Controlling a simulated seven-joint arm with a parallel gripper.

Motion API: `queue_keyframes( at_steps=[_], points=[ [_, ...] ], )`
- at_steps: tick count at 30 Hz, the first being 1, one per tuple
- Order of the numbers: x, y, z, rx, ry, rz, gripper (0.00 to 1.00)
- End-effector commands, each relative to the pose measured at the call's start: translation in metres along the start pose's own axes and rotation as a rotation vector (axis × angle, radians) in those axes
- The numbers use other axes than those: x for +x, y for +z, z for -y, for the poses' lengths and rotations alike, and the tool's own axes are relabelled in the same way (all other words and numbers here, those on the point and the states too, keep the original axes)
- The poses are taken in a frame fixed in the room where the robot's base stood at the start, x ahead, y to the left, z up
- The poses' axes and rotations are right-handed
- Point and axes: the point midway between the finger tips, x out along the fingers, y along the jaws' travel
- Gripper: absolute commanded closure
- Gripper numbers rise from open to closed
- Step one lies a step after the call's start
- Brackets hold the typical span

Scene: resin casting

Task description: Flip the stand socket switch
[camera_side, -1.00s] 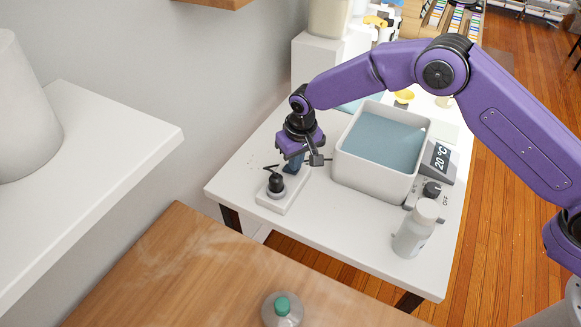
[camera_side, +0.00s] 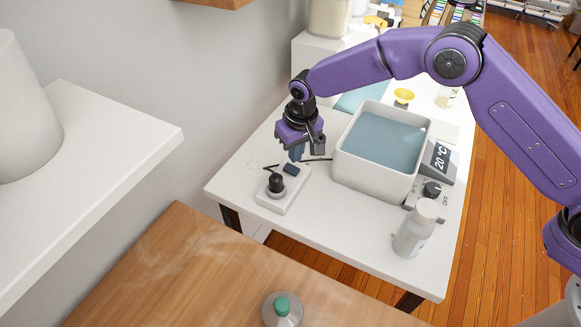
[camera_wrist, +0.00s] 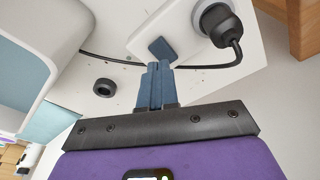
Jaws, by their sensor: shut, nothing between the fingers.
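The stand socket (camera_side: 278,197) is a white block on the white table, with a black plug (camera_side: 276,183) in its near end. Its dark blue switch (camera_side: 291,169) sits at the far end. In the wrist view the socket (camera_wrist: 184,31), the plug (camera_wrist: 222,24) and the blue switch (camera_wrist: 162,48) show at the top. My gripper (camera_side: 296,155) is above and just beyond the switch, its blue fingers together and empty. In the wrist view my fingertips (camera_wrist: 158,66) point at the switch and appear just short of it; contact is hard to tell.
A white bath of blue liquid (camera_side: 343,181) stands to the right, with a 20 °C display (camera_side: 441,157) and a knob (camera_side: 432,189). A white bottle (camera_side: 412,232) stands at the front right. A black cable (camera_wrist: 130,62) runs past the socket, and a black ring (camera_wrist: 104,87) lies nearby.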

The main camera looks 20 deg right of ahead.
Motion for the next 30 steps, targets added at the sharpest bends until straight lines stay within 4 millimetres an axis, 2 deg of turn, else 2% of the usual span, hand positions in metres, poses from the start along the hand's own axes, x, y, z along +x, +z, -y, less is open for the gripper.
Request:
queue_keyframes(
  at_steps=[15,30],
  points=[
    [-0.033,-0.005,0.000,0.000,-0.001,-0.001,1.00],
    [-0.035,-0.005,0.000,0.000,0.000,0.000,1.00]
  ],
)
